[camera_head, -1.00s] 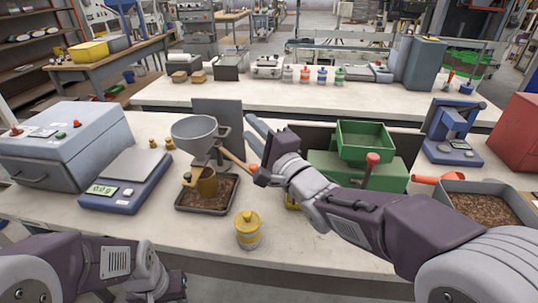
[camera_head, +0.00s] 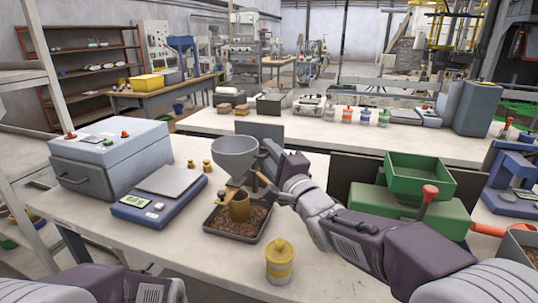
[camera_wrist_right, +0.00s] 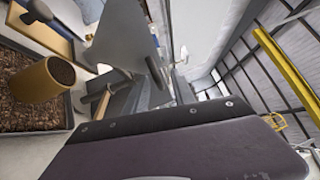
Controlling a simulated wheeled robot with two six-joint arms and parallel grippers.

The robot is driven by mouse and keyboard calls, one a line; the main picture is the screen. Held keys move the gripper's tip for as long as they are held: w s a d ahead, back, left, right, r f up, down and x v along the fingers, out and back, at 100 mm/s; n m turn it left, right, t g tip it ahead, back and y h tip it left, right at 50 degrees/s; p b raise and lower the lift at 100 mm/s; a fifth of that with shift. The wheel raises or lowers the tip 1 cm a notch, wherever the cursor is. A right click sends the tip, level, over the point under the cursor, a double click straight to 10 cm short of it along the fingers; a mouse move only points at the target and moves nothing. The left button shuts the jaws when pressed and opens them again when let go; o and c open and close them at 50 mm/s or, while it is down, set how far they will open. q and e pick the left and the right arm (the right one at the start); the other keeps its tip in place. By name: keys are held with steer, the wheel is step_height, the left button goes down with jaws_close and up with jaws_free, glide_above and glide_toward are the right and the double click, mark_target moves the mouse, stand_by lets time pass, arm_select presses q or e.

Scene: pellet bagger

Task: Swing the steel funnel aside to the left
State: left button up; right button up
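My right gripper (camera_head: 268,162) is close against the funnel's right side. Whether its fingers are closed on the handle cannot be made out. In the right wrist view, a large grey surface, probably the funnel (camera_wrist_right: 122,38), is close by, and the cup (camera_wrist_right: 42,80) is at left. My left arm shows at bottom left; its gripper is outside the picture.
A blue scale (camera_head: 160,206) and a grey box machine (camera_head: 108,158) stand left of the tray. A yellow-lidded jar (camera_head: 280,263) stands in front. A green hopper (camera_head: 418,177) stands to the right. Bare bench lies in front of the scale.

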steer(key=shift+w+a, duration=0.1)
steer(key=shift+a, duration=0.05)
jaws_close()
steer(key=shift+r, duration=0.1)
steer(key=shift+r, duration=0.25)
stand_by(1.0)
